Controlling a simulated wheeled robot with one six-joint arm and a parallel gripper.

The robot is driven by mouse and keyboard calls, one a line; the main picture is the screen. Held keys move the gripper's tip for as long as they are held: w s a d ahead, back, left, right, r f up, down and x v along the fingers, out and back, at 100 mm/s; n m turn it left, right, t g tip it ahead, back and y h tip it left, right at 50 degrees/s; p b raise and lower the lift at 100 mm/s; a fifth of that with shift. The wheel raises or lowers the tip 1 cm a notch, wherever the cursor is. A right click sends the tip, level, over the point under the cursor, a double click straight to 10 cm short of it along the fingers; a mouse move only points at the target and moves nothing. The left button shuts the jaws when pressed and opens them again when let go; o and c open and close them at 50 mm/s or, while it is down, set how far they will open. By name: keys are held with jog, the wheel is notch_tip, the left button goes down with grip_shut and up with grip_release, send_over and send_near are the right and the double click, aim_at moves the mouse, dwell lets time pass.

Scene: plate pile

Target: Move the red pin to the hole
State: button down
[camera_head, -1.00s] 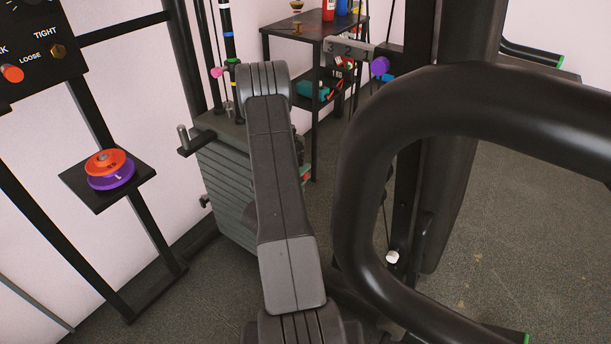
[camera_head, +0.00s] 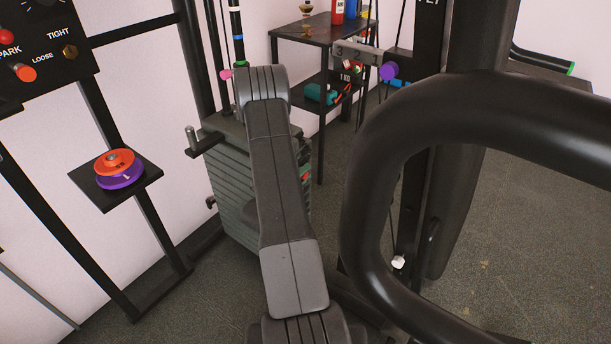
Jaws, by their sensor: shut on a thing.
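The grey weight stack (camera_head: 232,205) stands behind my arm, its plates piled one on another. A small red spot (camera_head: 305,177) shows at the stack's right side, just right of my arm. It may be the red pin, but it is too small to be sure. My arm covers the middle and right of the stack, and no hole can be made out. My gripper is hidden behind my own arm, so its fingers and anything in them do not show.
A thick black curved bar (camera_head: 365,200) fills the right foreground. At left, a small black shelf (camera_head: 88,178) holds an orange disc (camera_head: 114,160) on a purple disc (camera_head: 121,179). A black control panel (camera_head: 75,75) hangs above. A black table (camera_head: 300,33) stands behind.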

jog(key=c, duration=1.1)
grip_release()
jog(key=shift+a, duration=0.1)
jog(key=p+v, duration=0.1)
jog(key=v, duration=1.2)
jog(key=shift+s+a, duration=0.15)
jog(key=shift+s, duration=0.15)
jog(key=b+x, duration=0.1)
jog(key=x, duration=1.3)
jog(key=shift+s, duration=0.1)
